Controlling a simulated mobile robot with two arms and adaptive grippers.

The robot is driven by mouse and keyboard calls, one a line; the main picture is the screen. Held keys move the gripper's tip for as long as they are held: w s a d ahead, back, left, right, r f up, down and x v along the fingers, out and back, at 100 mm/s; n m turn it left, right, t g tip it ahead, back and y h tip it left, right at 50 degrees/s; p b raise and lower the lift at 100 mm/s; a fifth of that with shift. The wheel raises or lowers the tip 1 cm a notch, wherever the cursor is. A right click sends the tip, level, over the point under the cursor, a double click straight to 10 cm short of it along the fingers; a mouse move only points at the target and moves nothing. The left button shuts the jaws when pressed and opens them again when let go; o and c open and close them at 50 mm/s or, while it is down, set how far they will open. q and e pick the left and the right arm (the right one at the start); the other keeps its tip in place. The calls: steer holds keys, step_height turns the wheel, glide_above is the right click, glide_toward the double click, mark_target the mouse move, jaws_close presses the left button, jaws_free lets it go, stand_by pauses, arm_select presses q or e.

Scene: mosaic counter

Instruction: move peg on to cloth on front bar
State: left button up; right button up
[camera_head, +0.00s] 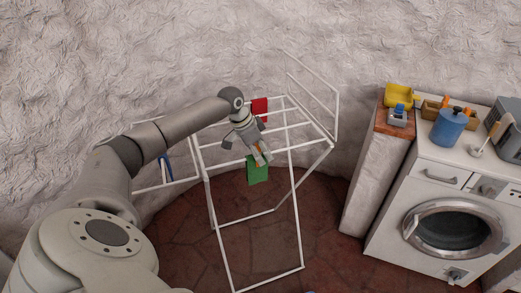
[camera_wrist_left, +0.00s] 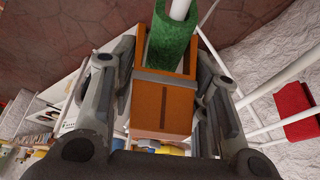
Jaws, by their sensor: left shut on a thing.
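The peg is an orange-brown clip (camera_wrist_left: 163,108), held between the fingers of my left gripper (camera_wrist_left: 168,85). In the head view the left gripper (camera_head: 256,152) is at the front bar of the white drying rack, and a little of the orange peg (camera_head: 259,160) shows there. The green cloth (camera_head: 257,174) hangs over that bar. In the wrist view the green cloth (camera_wrist_left: 174,45) wraps the white bar, and the peg's two legs lie on either side of it. Whether the peg grips the cloth cannot be told. My right gripper is not in view.
A red cloth (camera_head: 260,106) hangs on a bar farther back. A blue item (camera_head: 165,167) is on the rack's left wing. To the right are a washing machine (camera_head: 438,184) with a blue jar (camera_head: 449,127) and a yellow container (camera_head: 400,95) beside it.

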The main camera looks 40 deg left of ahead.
arm_select(q)
steer(key=shift+f, duration=0.4)
steer(key=o, duration=0.9)
steer(key=shift+r, duration=0.1)
steer(key=v, duration=1.2)
steer(key=shift+a, duration=0.1)
